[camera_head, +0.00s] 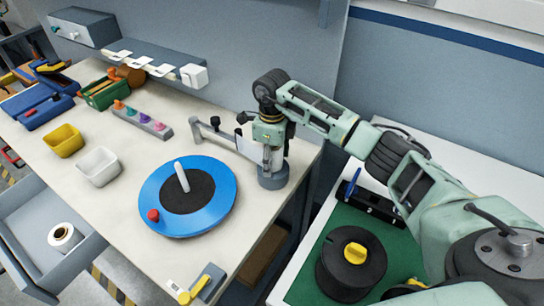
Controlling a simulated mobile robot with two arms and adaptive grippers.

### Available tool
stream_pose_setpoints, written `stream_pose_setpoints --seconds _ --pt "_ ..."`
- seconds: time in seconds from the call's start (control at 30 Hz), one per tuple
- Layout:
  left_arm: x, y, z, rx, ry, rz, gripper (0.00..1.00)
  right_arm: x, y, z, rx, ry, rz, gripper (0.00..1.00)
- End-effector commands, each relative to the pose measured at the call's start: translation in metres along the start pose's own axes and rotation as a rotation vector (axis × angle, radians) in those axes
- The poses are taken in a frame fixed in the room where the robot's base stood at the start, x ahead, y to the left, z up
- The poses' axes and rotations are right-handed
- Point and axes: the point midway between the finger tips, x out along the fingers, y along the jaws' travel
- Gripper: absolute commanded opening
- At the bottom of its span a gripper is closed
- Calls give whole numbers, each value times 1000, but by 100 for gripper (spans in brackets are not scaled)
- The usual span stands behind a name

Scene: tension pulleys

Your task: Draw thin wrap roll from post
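My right gripper (268,152) points down at the table's right edge. It is right over a short grey cylinder (272,180), and a pale upright piece shows by its fingers. It hides most of what stands there, so I cannot tell whether this is the post with the thin wrap roll, or whether the fingers are closed. A pale flat sheet or plate (247,146) is just left of the gripper, beside a grey bracket bar (213,131). A white post (181,176) stands tilted in the picture on a blue turntable (222,188). My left gripper is not in view.
A white roll (61,236) lies in the open grey drawer (35,217). Yellow (64,141) and white (98,167) bins stand on the left. A black drum with a yellow knob (350,270) sits on a green mat (305,285).

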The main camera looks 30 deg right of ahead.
Motion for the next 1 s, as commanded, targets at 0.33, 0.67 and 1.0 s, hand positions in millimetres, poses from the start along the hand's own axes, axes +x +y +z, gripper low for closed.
stream_pose_setpoints --seconds 0.33,0.67,1.0 --pt "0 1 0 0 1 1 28 0 0 0 0 0 0 29" --pt "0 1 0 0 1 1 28 -1 0 0 0 -1 -1 12" --pt "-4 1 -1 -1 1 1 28 -8 0 0 0 -1 -1 12"
